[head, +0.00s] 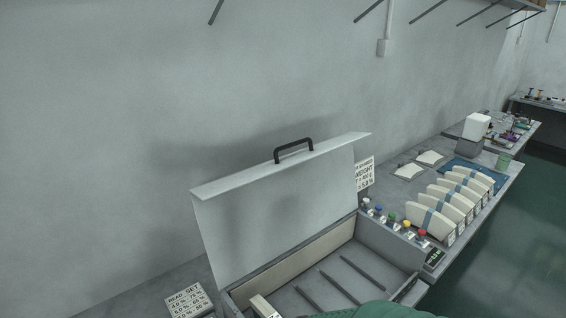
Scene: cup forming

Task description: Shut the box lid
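A grey box (375,240) stands on the bench at the bottom centre of the head view. Its lid (275,215) is open and stands up, leaning toward the wall behind. A black handle (293,148) is on the lid's upper edge. The box's inside shows dark thin bars (350,270) on its floor and a pale block (264,307) at the front left. The box's near edge is cut off by the bottom of the picture. Neither of my grippers shows in this view.
Colored knobs (407,226) line the box's right side. Several white curved pieces with blue bands (450,200) stand on the bench to the right. A label card (189,302) lies left of the box. A green rounded shape (375,309) covers the bottom edge.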

